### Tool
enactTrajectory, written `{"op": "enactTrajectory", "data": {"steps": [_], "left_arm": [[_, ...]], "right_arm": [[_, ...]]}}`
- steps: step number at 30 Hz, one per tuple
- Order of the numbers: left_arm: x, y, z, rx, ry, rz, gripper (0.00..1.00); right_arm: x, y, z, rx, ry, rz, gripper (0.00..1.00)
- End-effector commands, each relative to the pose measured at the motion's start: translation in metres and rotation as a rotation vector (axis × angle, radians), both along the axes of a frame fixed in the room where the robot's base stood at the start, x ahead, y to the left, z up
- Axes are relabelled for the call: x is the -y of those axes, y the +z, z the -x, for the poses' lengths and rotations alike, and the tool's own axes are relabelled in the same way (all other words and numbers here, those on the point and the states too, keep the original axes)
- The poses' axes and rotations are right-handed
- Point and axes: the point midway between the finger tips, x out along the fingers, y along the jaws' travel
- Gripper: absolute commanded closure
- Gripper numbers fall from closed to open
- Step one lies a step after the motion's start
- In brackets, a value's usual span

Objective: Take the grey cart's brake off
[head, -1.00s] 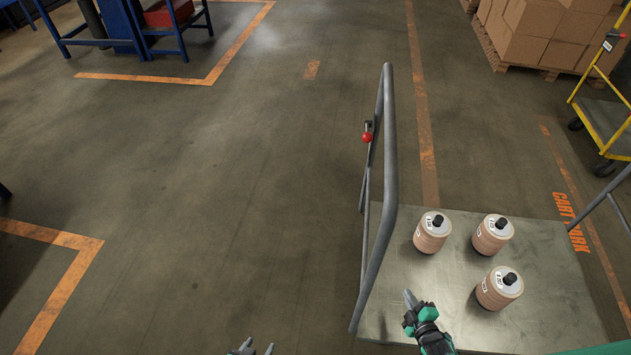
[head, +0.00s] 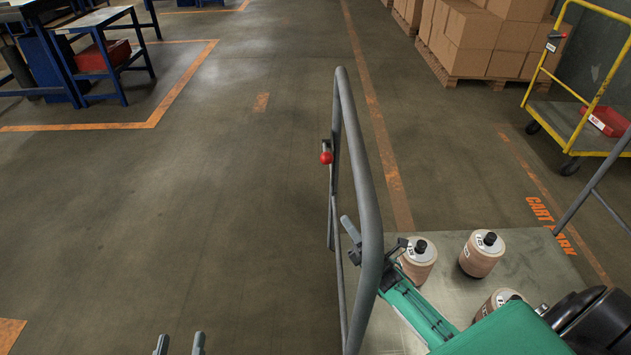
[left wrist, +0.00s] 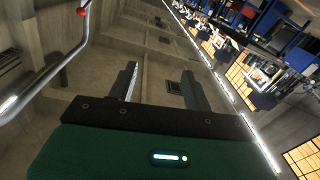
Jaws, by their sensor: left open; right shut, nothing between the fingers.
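The grey cart's tubular handle frame (head: 352,130) stands upright at the left end of its flat deck (head: 445,285). A brake lever with a red knob (head: 326,158) is on the frame's left upright. The knob also shows at the top of the left wrist view (left wrist: 82,11), left of my left gripper (left wrist: 160,82). My left gripper (head: 180,343) is open and empty at the bottom edge, left of the cart. My right gripper (head: 349,229) is shut and empty, below the knob and apart from it. The frame's near bar hides part of it.
A yellow cart (head: 580,110) with a red bin (head: 607,120) is at right. Boxes on pallets (head: 490,40) stand behind. The floor left of the grey cart is clear.

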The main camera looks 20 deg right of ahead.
Motion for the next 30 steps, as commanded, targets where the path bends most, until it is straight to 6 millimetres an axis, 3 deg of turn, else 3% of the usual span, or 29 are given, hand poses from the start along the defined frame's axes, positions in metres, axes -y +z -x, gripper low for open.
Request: {"op": "enactTrajectory", "data": {"steps": [14,28,30], "left_arm": [[0.0,-0.001,0.001,-0.01,-0.002,-0.003,0.5],[0.003,-0.012,0.006,-0.067,-0.014,-0.016,0.5],[0.003,-0.012,0.006,-0.069,-0.014,-0.016,0.5]], "right_arm": [[-0.003,0.009,-0.007,0.002,0.0,0.001,1.0],[-0.035,0.075,-0.065,0.004,0.002,0.0,1.0],[-0.027,0.084,-0.068,0.002,0.0,0.004,1.0]]}}
